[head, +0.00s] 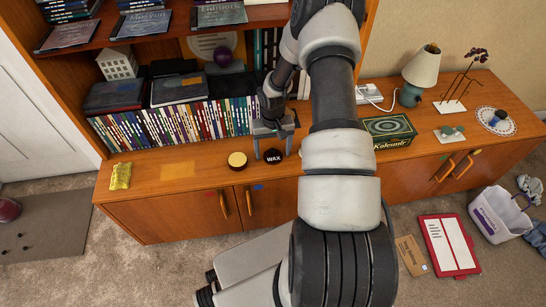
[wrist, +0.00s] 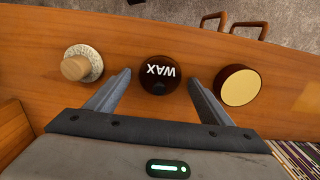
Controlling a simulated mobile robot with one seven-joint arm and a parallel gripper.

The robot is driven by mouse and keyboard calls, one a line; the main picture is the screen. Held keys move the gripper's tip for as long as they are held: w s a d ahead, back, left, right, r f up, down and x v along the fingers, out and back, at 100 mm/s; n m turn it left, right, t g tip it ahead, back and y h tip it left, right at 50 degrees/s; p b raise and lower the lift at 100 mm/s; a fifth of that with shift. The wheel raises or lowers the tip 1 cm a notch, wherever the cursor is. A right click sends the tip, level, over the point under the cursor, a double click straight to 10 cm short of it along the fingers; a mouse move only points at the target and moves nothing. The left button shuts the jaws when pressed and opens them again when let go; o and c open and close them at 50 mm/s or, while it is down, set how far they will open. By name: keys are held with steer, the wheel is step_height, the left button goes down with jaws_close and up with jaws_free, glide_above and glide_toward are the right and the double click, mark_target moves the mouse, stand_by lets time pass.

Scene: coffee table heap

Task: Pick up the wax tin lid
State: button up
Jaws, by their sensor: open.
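The wax tin lid (head: 273,156) is a dark, near-black disc marked WAX in white. It lies on the wooden cabinet top beside the tin (head: 237,160), a dark round body with a pale yellow top. My gripper (head: 272,152) is open and points down over the lid, one finger on each side of it. In the wrist view, the lid (wrist: 158,72) sits between the two fingertips (wrist: 161,76), with a visible gap on both sides. The tin (wrist: 238,86) is just outside the right finger there. Fingertip height above the wood is hard to tell.
In the wrist view, a speckled disc with a wooden knob (wrist: 82,66) stands outside the left finger. A row of books (head: 185,122) fills the shelf behind. A green patterned box (head: 388,131) is to the right. Bare wood (head: 150,190) lies front left.

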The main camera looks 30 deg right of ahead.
steer(key=c, duration=1.1)
